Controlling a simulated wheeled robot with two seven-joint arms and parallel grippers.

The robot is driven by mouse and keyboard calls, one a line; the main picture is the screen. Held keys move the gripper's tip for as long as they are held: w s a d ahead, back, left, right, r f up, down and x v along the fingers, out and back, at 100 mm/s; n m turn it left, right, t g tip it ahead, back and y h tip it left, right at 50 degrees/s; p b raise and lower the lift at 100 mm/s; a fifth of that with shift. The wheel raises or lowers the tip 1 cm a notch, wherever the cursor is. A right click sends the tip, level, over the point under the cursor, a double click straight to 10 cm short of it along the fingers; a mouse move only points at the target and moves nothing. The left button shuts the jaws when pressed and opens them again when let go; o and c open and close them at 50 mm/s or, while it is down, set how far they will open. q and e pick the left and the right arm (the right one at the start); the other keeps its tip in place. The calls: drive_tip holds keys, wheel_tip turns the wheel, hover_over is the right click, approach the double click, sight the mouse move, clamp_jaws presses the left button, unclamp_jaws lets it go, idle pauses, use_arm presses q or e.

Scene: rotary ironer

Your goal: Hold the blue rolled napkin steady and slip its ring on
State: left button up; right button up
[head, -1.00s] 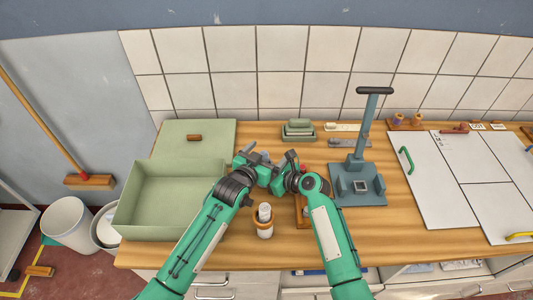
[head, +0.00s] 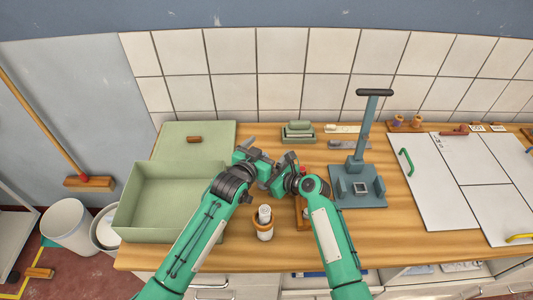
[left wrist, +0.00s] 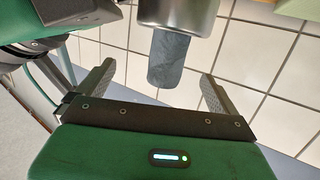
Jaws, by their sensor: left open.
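In the left wrist view, a blue-grey rolled napkin (left wrist: 169,62) points toward my left gripper (left wrist: 158,88). Its near end lies between the two spread fingers, with clear gaps on both sides. A shiny metal ring-like cylinder (left wrist: 180,14) surrounds or overlaps the napkin's far part; the picture cuts it off. In the head view, my left gripper (head: 258,155) is open above the counter. My right gripper (head: 282,170) is close beside it on the right. The arms hide the napkin and ring there, and I cannot tell what the right fingers hold.
An open green box (head: 130,226) stands at the left, its lid (head: 215,136) behind it. A cup with a white roll (head: 264,229) stands in front, between my arms. A blue-grey press stand (head: 365,199) is at the right, near white boards (head: 440,195).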

drive_tip(key=shift+s+f, duration=0.15)
drive_tip(key=shift+f, duration=0.25)
drive_tip(key=shift+r, duration=0.2)
use_arm(q)
wheel_tip(320, 180, up, 8)
drive_tip(key=shift+r, duration=0.25)
use_arm(e)
drive_tip(key=shift+r, duration=0.15)
use_arm(q)
drive_tip(key=shift+f, duration=0.1)
use_arm(e)
drive_tip(key=o, duration=0.8)
drive_tip(key=v, duration=1.1)
drive_tip(key=shift+s+d+r, duration=0.1)
drive_tip(key=shift+d+r, duration=0.2)
drive_tip(key=shift+r, duration=0.05)
